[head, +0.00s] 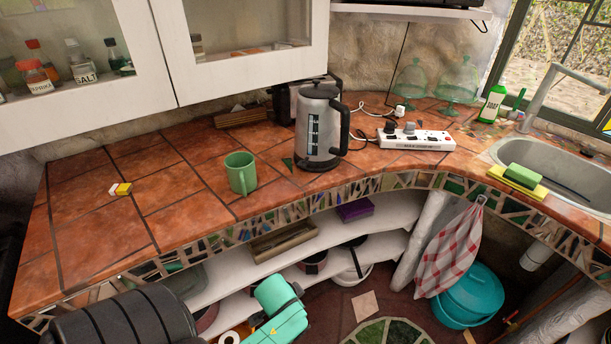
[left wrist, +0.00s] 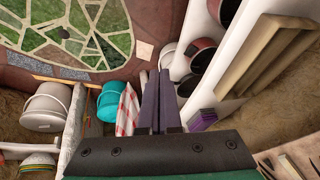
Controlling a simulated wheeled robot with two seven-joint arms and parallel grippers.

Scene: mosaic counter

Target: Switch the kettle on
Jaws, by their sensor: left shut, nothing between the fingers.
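The kettle (head: 316,128) stands upright on the tiled counter in the head view. It is brushed metal with a dark level window in front, a black lid and base, and a black handle on its right side. I cannot make out its switch. My left arm's black and teal links are low in the head view, below the counter's front edge. My left gripper (left wrist: 154,100) shows in the left wrist view with its two dark fingers together and empty, well apart from the kettle. My right gripper is in neither view.
A green mug (head: 241,174) stands left of the kettle. A white power strip (head: 416,138) with plugs lies to its right. Glass-door cabinets (head: 245,92) hang above. The counter's left part is mostly clear. White shelves (head: 232,283) lie below the counter edge.

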